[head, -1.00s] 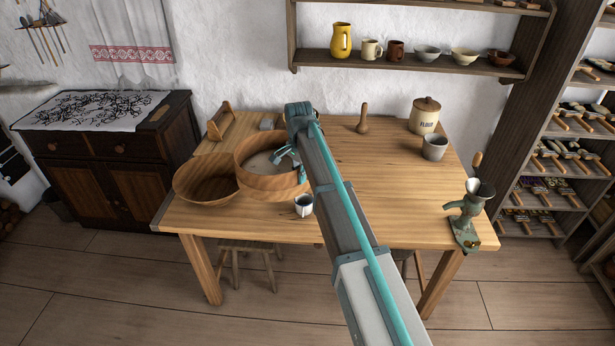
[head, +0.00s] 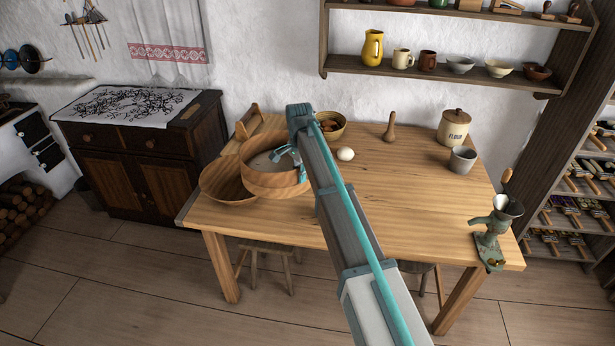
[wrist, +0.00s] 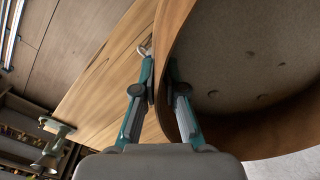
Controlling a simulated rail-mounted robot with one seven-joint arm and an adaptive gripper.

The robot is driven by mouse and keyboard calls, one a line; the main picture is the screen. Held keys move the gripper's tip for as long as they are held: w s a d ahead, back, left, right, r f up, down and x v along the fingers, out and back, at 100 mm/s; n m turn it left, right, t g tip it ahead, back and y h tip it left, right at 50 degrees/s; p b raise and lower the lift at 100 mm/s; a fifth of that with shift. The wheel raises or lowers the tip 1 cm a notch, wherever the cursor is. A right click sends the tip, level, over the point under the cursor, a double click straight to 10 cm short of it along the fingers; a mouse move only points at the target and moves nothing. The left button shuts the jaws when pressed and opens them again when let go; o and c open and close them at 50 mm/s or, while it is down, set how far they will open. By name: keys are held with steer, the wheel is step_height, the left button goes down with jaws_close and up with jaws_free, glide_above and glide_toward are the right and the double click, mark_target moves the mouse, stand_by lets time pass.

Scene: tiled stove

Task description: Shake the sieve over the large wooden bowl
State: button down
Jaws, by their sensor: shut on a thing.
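The sieve (head: 262,182) is a round wooden hoop with a grey mesh. My gripper (head: 291,160) is shut on its right rim. In the wrist view, my gripper (wrist: 160,75) has one finger on each side of the hoop (wrist: 172,30), and the mesh (wrist: 245,60) shows a few dark marks. The large wooden bowl (head: 222,186) stands at the table's left end. The sieve covers the bowl's right part in the head view; its left part shows. I cannot tell the height between them or whether they touch.
On the table (head: 400,210) are an egg (head: 345,154), a small bowl (head: 330,124), a pestle (head: 390,132), a flour jar (head: 454,128), a grey cup (head: 462,159) and a grinder (head: 492,230). A wooden rack (head: 248,122) stands behind the sieve. The table's right middle is clear.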

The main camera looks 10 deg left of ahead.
steer(key=shift+w+a+p, duration=0.1)
steer(key=shift+w+a, duration=0.85)
steer(key=shift+a, duration=2.3)
steer(key=shift+w+a+p, duration=0.1)
steer(key=shift+w+a, duration=0.9)
steer(key=shift+a, duration=2.3)
steer(key=shift+w+a+p, duration=0.1)
steer(key=shift+w+a, duration=0.85)
steer(key=shift+a, duration=2.3)
steer(key=shift+f, duration=0.1)
steer(key=shift+w+a+f+b, duration=0.15)
steer(key=shift+f+b, duration=0.75)
steer(key=shift+f, duration=1.1)
steer(key=shift+d, duration=0.2)
